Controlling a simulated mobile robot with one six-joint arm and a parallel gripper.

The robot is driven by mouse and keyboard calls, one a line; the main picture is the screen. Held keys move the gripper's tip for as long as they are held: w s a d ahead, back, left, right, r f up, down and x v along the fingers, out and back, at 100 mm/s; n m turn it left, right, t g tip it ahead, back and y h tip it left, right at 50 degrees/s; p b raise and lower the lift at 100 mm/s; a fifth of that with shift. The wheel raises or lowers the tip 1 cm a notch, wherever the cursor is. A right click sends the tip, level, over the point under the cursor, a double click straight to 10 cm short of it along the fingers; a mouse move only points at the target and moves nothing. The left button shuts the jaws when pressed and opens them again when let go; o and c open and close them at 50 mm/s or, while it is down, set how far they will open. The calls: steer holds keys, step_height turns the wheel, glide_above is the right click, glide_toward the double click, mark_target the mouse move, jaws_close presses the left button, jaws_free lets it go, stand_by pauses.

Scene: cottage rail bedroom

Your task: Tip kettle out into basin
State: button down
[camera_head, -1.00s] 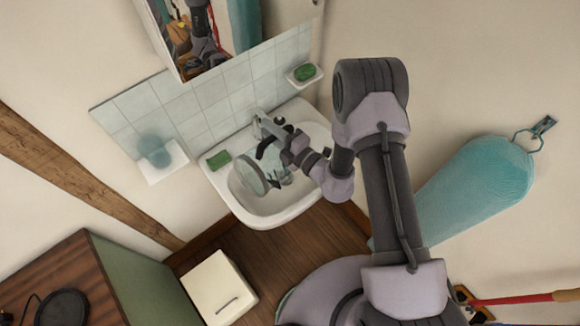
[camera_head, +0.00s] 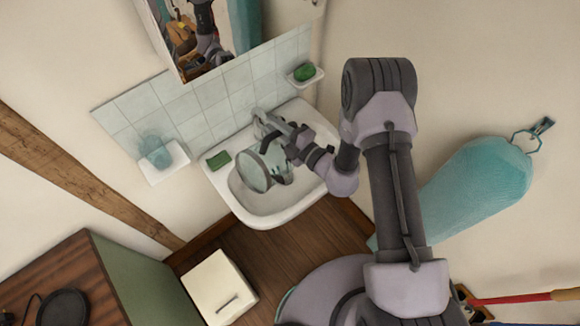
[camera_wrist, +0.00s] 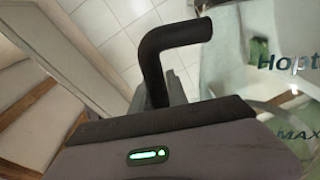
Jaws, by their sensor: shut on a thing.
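The kettle (camera_head: 256,170) is clear glass with a dark handle, and my gripper (camera_head: 292,150) is shut on that handle. It is held over the white basin (camera_head: 262,212), tilted well over, with its round end facing the head camera. In the wrist view the black handle (camera_wrist: 170,45) rises in front of my gripper, and the kettle's glass (camera_wrist: 275,70) with printed lettering shows at the right. My fingertips are mostly hidden there. I cannot tell whether any water is in the kettle or flowing out.
The tap (camera_head: 262,118) stands at the basin's back, close behind the kettle. A green soap bar (camera_head: 219,160) lies on the basin's left rim. A tumbler on a wall shelf (camera_head: 165,165) is at left, and a soap dish (camera_head: 304,74) is at upper right.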

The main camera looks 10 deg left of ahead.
steer(key=shift+w+d+r+m+p, duration=0.35)
steer(key=shift+w+d+r+m, duration=0.05)
steer(key=shift+w, duration=0.2)
steer(key=shift+w+d+r+m+p, duration=0.3)
steer(key=shift+w+d+r+m, duration=0.1)
steer(key=shift+w, duration=0.2)
stand_by(0.5)
steer(key=shift+w+d+f+m, duration=0.1)
steer(key=shift+w+d+m, duration=0.35)
steer(key=shift+w, duration=0.2)
steer(key=shift+w+d+f+m, duration=0.1)
steer(key=shift+w+d+m, duration=0.3)
steer(key=shift+w, duration=0.2)
stand_by(0.8)
steer(key=shift+w+d+f+m+b, duration=0.25)
steer(key=shift+w+d+m+b, duration=0.15)
steer(key=shift+w, duration=0.25)
steer(key=shift+w+d+f+m+b, duration=0.2)
steer(key=shift+w+d+m+b, duration=0.2)
steer(key=shift+w, duration=0.2)
steer(key=shift+w+d+f+m+b, duration=0.25)
steer(key=shift+w+d+m+b, duration=0.15)
steer(key=shift+w, duration=0.25)
stand_by(2.3)
